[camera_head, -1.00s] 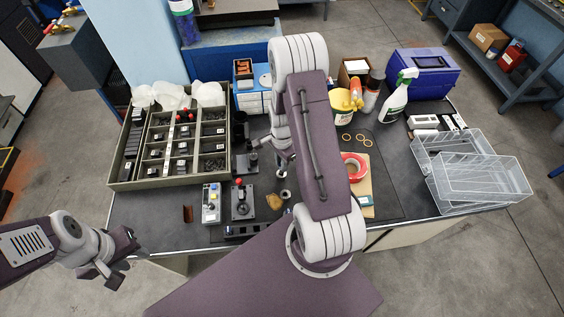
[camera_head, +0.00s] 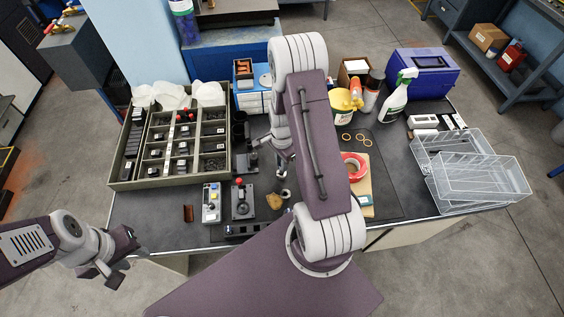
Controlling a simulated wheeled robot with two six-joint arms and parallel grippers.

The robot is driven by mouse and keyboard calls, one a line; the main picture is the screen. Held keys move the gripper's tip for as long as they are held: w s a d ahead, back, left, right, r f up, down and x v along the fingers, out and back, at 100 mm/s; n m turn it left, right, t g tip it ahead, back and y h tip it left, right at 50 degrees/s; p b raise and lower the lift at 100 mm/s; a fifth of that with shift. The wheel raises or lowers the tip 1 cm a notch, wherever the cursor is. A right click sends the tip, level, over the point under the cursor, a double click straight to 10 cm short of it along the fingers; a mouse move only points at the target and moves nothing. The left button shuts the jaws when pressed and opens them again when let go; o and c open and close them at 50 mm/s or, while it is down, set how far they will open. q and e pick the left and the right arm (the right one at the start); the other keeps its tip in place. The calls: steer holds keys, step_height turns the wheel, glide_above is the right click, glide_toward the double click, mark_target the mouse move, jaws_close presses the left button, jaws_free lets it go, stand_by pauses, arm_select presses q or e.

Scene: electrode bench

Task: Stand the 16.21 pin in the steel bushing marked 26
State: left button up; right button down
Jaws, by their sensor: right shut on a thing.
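My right gripper (camera_head: 283,158) is over the middle of the bench, small and partly hidden behind my own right arm. It is shut on a thin, pale piece, apparently the pin (camera_head: 283,173), which points down. A small round metal piece (camera_head: 285,193), possibly the steel bushing, stands on the dark bench just below it. I cannot read any marking, and I cannot tell whether the pin touches it. My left gripper (camera_head: 104,276) hangs off the bench's front left edge, away from these things; its jaw gap is unclear.
A compartment tray (camera_head: 120,185) stands at the left. A small control box (camera_head: 211,204) and a red-knobbed device (camera_head: 243,202) stand left of the bushing. A tan lump (camera_head: 274,201) lies close beside it. Red tape (camera_head: 353,166) and clear bins (camera_head: 480,185) are at the right.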

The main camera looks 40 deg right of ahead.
steer(key=shift+f+b, duration=1.25)
steer(key=shift+f, duration=0.6)
stand_by(0.3)
steer(key=c, duration=1.2)
jaws_free()
steer(key=shift+c, duration=0.2)
step_height(320, 180, up, 9)
steer(key=shift+r, duration=0.1)
